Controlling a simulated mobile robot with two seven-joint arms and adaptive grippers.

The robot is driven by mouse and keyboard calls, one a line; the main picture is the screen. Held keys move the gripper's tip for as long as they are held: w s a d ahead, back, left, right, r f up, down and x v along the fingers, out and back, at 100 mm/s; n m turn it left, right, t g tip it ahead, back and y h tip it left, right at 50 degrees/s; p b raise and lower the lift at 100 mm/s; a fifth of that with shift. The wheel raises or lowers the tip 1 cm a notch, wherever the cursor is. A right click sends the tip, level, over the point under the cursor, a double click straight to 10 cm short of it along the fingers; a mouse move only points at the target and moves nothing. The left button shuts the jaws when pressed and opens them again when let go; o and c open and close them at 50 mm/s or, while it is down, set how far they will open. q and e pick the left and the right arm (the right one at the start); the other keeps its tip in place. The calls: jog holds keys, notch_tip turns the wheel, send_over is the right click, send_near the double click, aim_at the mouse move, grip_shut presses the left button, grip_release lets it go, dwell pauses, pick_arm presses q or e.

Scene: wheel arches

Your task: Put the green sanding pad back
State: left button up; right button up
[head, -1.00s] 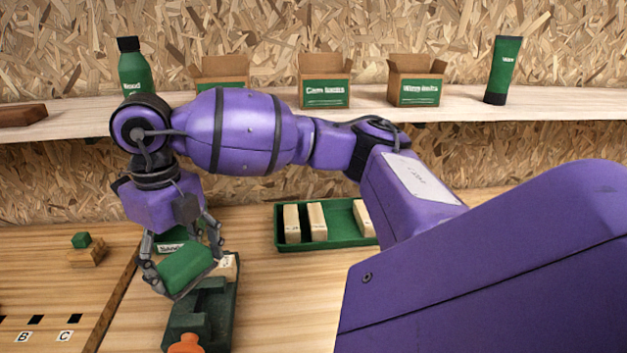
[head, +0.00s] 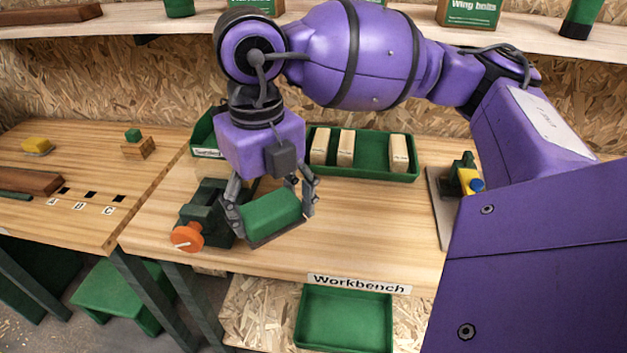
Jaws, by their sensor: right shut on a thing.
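My right gripper (head: 273,213) is shut on the green sanding pad (head: 271,212), a green block with a thin darker underside. It holds the pad slightly tilted above the workbench, just right of the dark green vise (head: 207,207) with its orange knob. A green tray (head: 203,139) with a white label, partly readable as "Sand...", stands behind and left of the gripper. My gripper and arm hide much of that tray. My left gripper is not in view.
A green tray (head: 375,172) with several pale wooden blocks stands at the back of the workbench (head: 340,235). A device with a blue knob (head: 477,185) is at the right. A side table (head: 60,215) at the left holds a small green block (head: 133,135) on wood. Bare benchtop lies in front.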

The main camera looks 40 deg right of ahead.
jog(key=w+d+f, duration=0.2)
jog(key=d, duration=0.1)
jog(key=w+d+f, duration=0.2)
jog(key=d+f, duration=0.1)
jog(key=w+d+f, duration=0.2)
jog(key=d+f, duration=0.1)
jog(key=shift+w+d+p, duration=0.1)
jog(key=shift+d+p, duration=0.15)
jog(key=shift+p, duration=0.1)
jog(key=shift+w+d+f, duration=0.3)
jog(key=shift+d+f, duration=0.2)
jog(key=shift+f, duration=1.7)
jog(key=shift+f, duration=0.2)
jog(key=o, duration=1.1)
jog(key=shift+o, duration=0.2)
